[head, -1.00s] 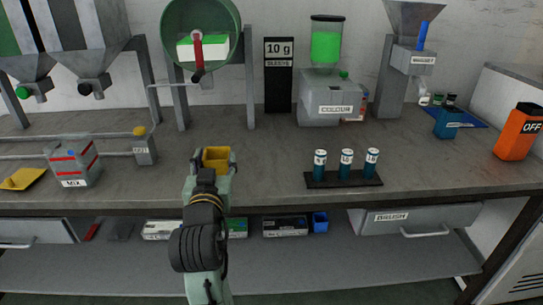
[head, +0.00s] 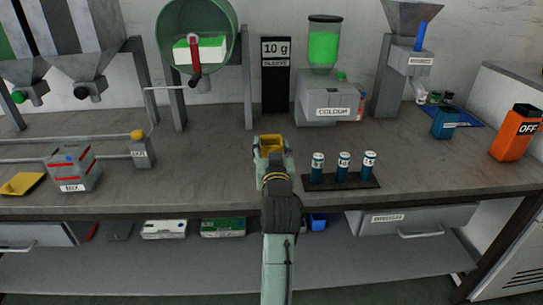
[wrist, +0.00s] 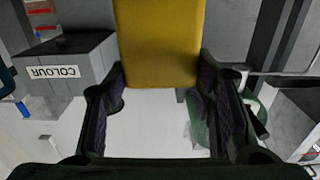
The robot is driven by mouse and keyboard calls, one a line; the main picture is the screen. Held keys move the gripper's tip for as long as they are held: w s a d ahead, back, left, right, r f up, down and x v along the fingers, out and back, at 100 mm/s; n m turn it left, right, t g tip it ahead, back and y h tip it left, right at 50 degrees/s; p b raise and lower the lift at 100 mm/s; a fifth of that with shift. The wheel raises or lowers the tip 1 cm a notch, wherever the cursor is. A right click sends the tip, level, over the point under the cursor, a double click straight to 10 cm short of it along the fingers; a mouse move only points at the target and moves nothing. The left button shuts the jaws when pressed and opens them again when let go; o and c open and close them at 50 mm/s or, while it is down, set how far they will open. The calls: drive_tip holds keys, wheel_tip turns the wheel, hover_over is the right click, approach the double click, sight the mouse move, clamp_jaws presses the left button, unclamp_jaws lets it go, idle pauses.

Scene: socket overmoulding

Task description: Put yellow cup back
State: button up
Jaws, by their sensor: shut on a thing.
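A yellow cup (head: 271,143) is held in my gripper (head: 272,158) above the front middle of the workbench in the head view. In the wrist view the yellow cup (wrist: 160,45) fills the top centre, with the fingers of my gripper (wrist: 160,95) on either side of it. My gripper is shut on the cup. The cup's inside cannot be made out clearly.
A rack (head: 342,181) with 3 blue vials stands just right of my gripper. The COLOUR machine (head: 322,104) and the green drum (head: 170,58) are behind. An orange OFF box (head: 513,135) is far right. A yellow scoop-like tray (head: 22,184) lies far left.

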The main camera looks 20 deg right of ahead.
drive_tip(key=shift+f+p, duration=0.3)
drive_tip(key=shift+f, duration=1.4)
drive_tip(key=shift+f, duration=0.1)
drive_tip(key=shift+f, duration=0.15)
drive_tip(key=o, duration=1.2)
